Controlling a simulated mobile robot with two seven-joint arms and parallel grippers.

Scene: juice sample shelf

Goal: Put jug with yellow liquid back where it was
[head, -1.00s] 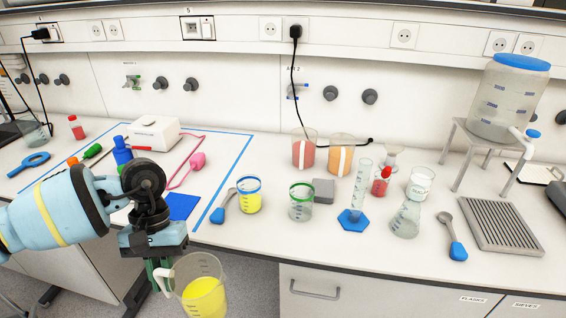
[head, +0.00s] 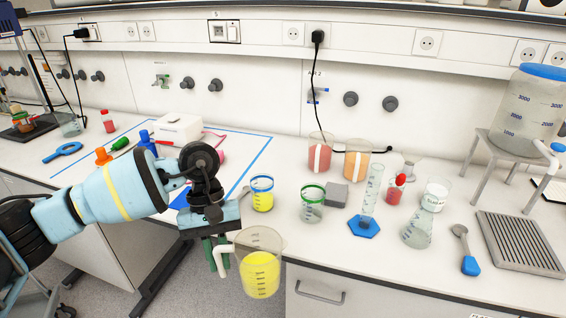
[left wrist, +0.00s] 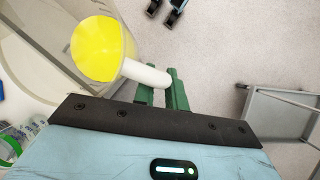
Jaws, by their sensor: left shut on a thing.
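The jug with yellow liquid (head: 261,272) is clear with a white handle and hangs upright in front of the bench's front edge. My left gripper (head: 217,254) is shut on its handle. In the left wrist view the green fingers (left wrist: 162,92) close around the white handle (left wrist: 146,74), and the yellow liquid (left wrist: 97,48) shows at the upper left. Two similar jugs, one with red liquid (head: 320,155) and one with orange liquid (head: 357,162), stand side by side at the back of the bench. My right gripper is not in view.
A yellow beaker (head: 262,194), a green-rimmed beaker (head: 312,204), a grey block (head: 337,195), and a measuring cylinder (head: 373,188) on a blue base stand between the held jug and the back jugs. A conical flask (head: 417,232) and a slotted rack (head: 519,243) are farther right.

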